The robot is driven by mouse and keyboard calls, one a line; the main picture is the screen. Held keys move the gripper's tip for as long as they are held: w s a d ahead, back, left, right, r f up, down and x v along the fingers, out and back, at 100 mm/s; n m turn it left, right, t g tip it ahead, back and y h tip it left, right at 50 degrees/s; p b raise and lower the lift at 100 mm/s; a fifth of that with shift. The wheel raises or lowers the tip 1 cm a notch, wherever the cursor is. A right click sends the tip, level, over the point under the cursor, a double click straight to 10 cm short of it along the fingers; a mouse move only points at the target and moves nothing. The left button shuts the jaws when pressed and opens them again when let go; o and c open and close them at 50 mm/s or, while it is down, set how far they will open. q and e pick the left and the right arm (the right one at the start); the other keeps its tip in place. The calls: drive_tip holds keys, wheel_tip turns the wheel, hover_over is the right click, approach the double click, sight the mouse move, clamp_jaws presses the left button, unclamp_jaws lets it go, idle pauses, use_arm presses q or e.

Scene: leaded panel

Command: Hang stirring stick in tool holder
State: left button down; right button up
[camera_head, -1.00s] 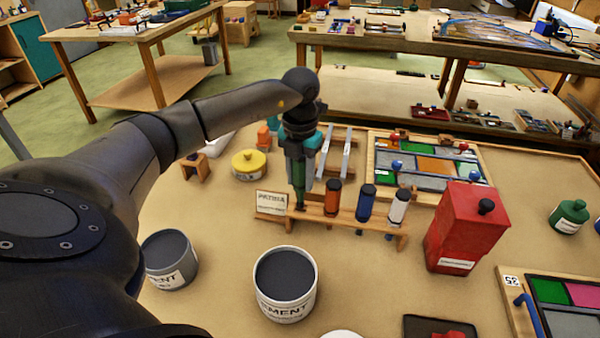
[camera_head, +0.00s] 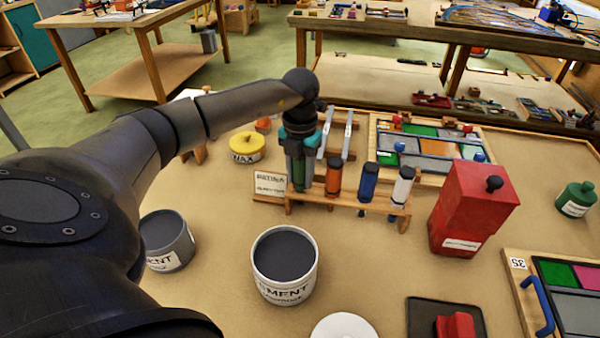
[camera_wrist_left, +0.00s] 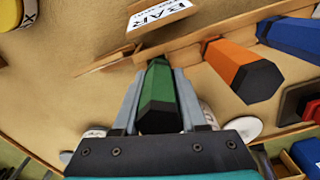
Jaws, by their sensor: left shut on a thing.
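The stirring stick with a green handle (camera_head: 297,176) is held upright in my left gripper (camera_head: 299,160), at the left end of the wooden tool holder (camera_head: 335,198). Its handle stands beside the orange-handled tool (camera_head: 333,177) at about the same height. In the left wrist view the green handle (camera_wrist_left: 157,92) lies between the two grey fingers, with the holder's rail (camera_wrist_left: 185,42) just beyond. The stick's lower end is hidden, so I cannot tell whether it sits in a slot. My right gripper is not in view.
Blue-handled (camera_head: 367,182) and white-handled (camera_head: 402,187) tools hang to the right in the holder. A labelled card (camera_head: 270,184) stands at its left end. A cement tub (camera_head: 284,268) is in front, a red can (camera_head: 470,210) to the right, a yellow tin (camera_head: 246,147) behind left.

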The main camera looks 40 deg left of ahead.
use_arm(q)
drive_tip(key=shift+c, duration=1.8)
unclamp_jaws()
wheel_tip(320, 180, up, 15)
drive_tip(key=shift+r+p, duration=0.15)
drive_tip(key=shift+p, duration=0.5)
